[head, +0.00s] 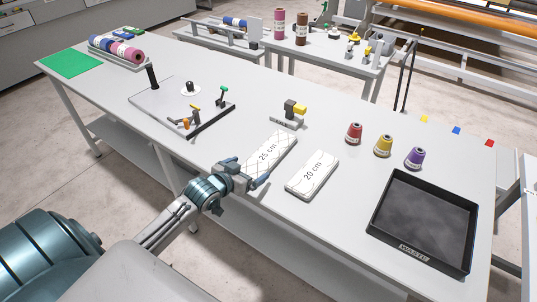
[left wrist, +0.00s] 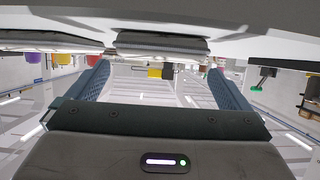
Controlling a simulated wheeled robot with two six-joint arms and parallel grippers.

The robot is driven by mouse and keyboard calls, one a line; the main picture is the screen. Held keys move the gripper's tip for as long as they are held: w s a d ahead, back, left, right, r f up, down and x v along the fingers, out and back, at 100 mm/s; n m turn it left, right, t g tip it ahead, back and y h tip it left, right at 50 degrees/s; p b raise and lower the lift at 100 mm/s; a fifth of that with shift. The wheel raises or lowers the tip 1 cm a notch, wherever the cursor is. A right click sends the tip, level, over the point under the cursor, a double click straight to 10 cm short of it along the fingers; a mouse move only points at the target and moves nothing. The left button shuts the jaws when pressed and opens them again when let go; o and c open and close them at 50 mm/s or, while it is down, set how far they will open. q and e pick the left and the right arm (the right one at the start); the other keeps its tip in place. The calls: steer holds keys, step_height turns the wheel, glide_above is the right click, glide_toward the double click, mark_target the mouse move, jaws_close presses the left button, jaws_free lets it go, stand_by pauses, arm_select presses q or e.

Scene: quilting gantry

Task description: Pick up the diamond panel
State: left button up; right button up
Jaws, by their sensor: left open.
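The diamond panel (head: 270,153) is a white slab with a diamond line pattern, marked "25 cm". It lies flat on the grey table, its near end at the front edge. My left gripper (head: 239,176) is open at that near end, its fingertips partly hiding it. In the left wrist view the fingers of my left gripper (left wrist: 158,74) stand apart with nothing held between them. The end of the panel (left wrist: 162,43) shows just above and between the fingertips; whether they touch is unclear. My right gripper is out of view.
A "20 cm" panel (head: 312,174) lies close to the right. Red (head: 354,133), yellow (head: 383,146) and purple (head: 415,158) cones stand beyond, and a black waste tray (head: 377,246) sits far right. A small stand (head: 290,114) and a grey jig board (head: 157,107) lie behind and left.

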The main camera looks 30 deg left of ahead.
mark_target(257, 164)
arm_select(q)
steer(key=p+x, duration=0.1)
steer(key=x, duration=0.3)
steer(key=shift+w+r, duration=0.1)
steer(key=shift+w, duration=0.05)
steer(key=shift+w+f, duration=0.25)
steer(key=shift+w, duration=0.15)
steer(key=shift+s, duration=0.1)
steer(key=c, duration=1)
